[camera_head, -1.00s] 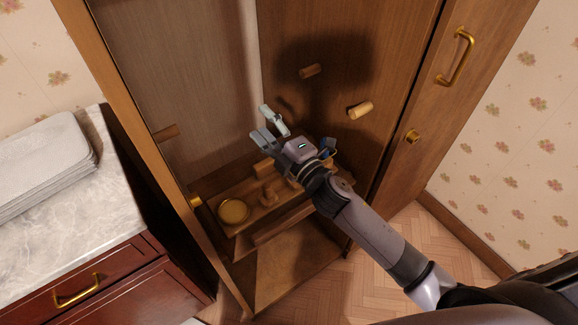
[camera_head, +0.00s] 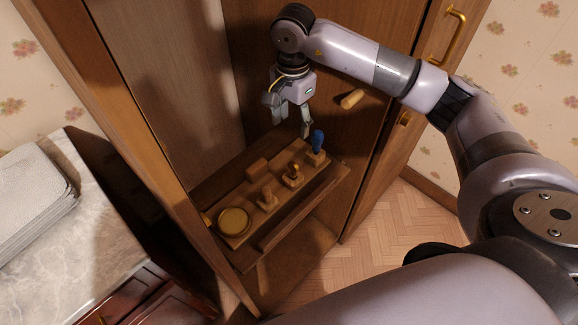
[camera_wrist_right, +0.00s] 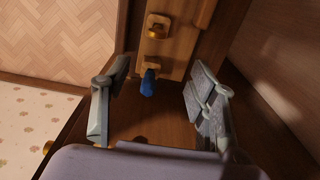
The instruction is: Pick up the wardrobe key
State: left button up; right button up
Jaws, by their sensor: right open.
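A wooden rack (camera_head: 225,255) inside the open wardrobe holds several small items in a row. A blue-handled item (camera_head: 318,141) stands upright in a wooden block at its right end; it may be the key, but I cannot tell. A small gold item (camera_head: 294,171) sits in the block beside it. My right gripper (camera_head: 288,122) points down, open and empty, above and left of the blue item. In the right wrist view the blue item (camera_wrist_right: 148,84) appears between the spread fingers, beyond them, and the gold item (camera_wrist_right: 156,33) lies farther up. My left gripper is not in view.
A round gold-coloured dish (camera_head: 234,221) and a wooden peg (camera_head: 268,199) share the rack. The wardrobe door (camera_head: 410,100) stands at right. A marble-topped cabinet (camera_head: 70,220) is at left.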

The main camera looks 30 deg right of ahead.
jog(key=p, duration=0.2)
send_near(293, 163)
notch_tip(293, 163, down, 5)
jog(key=shift+w+a+f, duration=0.1)
jog(key=shift+a, duration=0.05)
notch_tip(293, 163, down, 5)
jog(key=shift+r+p, duration=0.1)
jog(key=shift+p, duration=0.35)
jog(key=shift+f, duration=0.25)
jog(key=shift+c, duration=0.3)
jog(key=c, duration=1.1)
jog(key=shift+r, duration=0.1)
